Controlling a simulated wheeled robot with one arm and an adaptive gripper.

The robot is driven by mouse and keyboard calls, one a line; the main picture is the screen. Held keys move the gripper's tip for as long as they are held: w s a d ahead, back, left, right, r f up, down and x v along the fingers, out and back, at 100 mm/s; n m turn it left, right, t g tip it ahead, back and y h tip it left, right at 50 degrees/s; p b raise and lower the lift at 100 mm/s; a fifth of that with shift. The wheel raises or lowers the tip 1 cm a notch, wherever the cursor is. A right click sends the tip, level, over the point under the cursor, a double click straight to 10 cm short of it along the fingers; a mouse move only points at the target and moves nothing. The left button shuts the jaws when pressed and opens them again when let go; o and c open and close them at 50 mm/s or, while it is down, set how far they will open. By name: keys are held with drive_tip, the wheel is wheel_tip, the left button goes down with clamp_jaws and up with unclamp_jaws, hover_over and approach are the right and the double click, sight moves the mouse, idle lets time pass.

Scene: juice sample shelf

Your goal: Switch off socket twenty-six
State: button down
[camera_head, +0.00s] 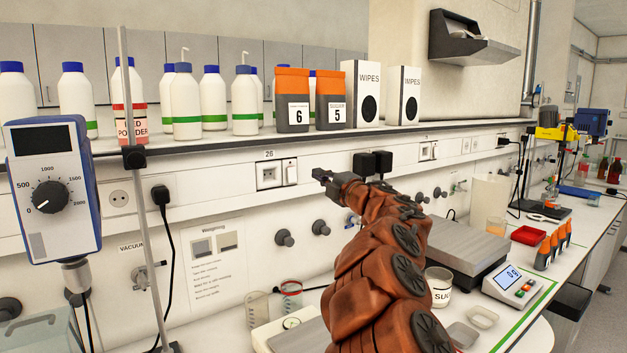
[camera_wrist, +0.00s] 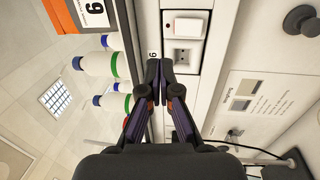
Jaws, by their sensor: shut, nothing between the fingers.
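Socket twenty-six (camera_head: 268,175) is set in the wall trunking under the shelf, with its label "26" above it. A white rocker switch (camera_head: 290,171) sits just right of the outlet in the head view. The turned wrist view shows the outlet (camera_wrist: 183,56) and, above it, the white switch (camera_wrist: 187,26) with a thin reddish edge. My gripper (camera_head: 323,176) is shut and empty, to the right of the switch in the head view. In the wrist view its closed fingertips (camera_wrist: 158,69) appear beside the outlet, partly covering the label. I cannot tell whether they touch the panel.
Bottles, orange boxes (camera_head: 292,99) and wipes boxes stand on the shelf (camera_head: 250,146) above. A grey balance (camera_head: 465,243) and glassware stand on the bench below. A metal rod (camera_head: 134,190) rises at the left.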

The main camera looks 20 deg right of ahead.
drive_tip(key=shift+s+d+r, duration=0.1)
drive_tip(key=shift+s+d, duration=0.05)
drive_tip(key=shift+s, duration=0.35)
drive_tip(key=shift+s+d+r, duration=0.1)
drive_tip(key=shift+s+d, duration=0.05)
drive_tip(key=shift+s, duration=0.35)
